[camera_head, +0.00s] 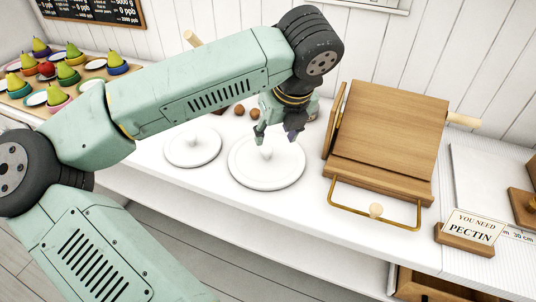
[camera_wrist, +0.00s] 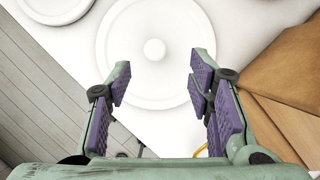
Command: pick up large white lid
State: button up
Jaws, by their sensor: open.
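The large white lid (camera_head: 268,172) is a round white disc with a small knob on top, lying flat on the white counter. It also shows in the wrist view (camera_wrist: 155,85), with its round knob (camera_wrist: 154,50) ahead of my fingertips. My gripper (camera_head: 278,137) is above the lid, close to the knob in the head view. In the wrist view the gripper (camera_wrist: 158,76) has its purple-padded fingers spread wide, with nothing between the pads but the lid below. A smaller white lid (camera_head: 193,147) lies to the left, and its edge shows in the wrist view (camera_wrist: 55,8).
A wooden stand (camera_head: 385,135) with a brass rail is close to the right of the lid. A sign (camera_head: 471,229) reading "YOU NEED PECTIN" stands further right. Pears in coloured bowls (camera_head: 62,73) are at the back left. The counter's front edge runs just before the lids.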

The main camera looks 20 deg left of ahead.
aim_at(267, 148)
jog(key=shift+w+a+f, duration=0.15)
jog(key=shift+w+f, duration=0.05)
jog(key=shift+f, duration=0.5)
jog(key=p+x, duration=0.1)
jog(key=x, duration=0.1)
jog(key=p+x, duration=0.1)
jog(key=x, duration=0.1)
jog(key=shift+s+a, duration=0.15)
jog(key=shift+a, duration=0.25)
jog(key=shift+a+f, duration=0.1)
jog(key=shift+f, duration=0.45)
jog(key=shift+c, duration=0.6)
grip_shut()
